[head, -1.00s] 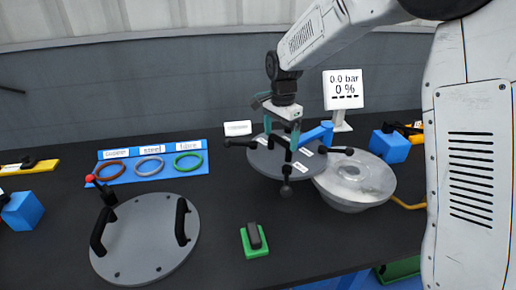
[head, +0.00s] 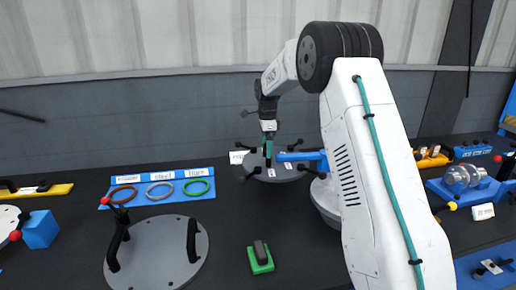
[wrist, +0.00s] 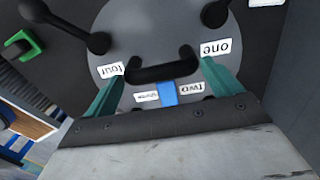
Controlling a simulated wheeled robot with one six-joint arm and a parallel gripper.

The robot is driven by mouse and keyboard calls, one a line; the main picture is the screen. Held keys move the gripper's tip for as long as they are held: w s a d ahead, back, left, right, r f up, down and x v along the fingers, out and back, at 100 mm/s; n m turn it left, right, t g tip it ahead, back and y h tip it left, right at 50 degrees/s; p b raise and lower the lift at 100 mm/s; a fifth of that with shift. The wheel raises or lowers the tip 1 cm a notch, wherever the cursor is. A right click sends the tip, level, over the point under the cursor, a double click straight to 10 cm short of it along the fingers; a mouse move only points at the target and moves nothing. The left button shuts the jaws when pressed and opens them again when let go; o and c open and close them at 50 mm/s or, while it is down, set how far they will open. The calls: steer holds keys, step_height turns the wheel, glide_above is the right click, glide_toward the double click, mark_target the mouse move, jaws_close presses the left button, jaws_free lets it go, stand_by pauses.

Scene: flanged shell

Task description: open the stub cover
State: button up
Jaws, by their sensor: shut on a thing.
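The stub cover (head: 290,174) is a grey disc with black ball-ended clamp levers and small white labels, carried on a blue arm (head: 312,156). In the head view it hangs to the left of and behind the pale round stub (head: 325,204), which is partly hidden by my arm. My gripper (head: 268,158), with teal fingers, reaches down onto the cover.
A grey round plate with two black handles (head: 157,255) lies at the front left. A green block (head: 260,262) stands in the middle front. A blue ring tray (head: 150,200) lies at the back left. My arm link covers the stub's right side.

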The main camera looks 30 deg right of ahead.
steer(key=shift+d, duration=0.1)
steer(key=o, duration=1.1)
steer(key=shift+r, duration=0.1)
step_height(320, 180, up, 8)
steer(key=shift+f, duration=0.15)
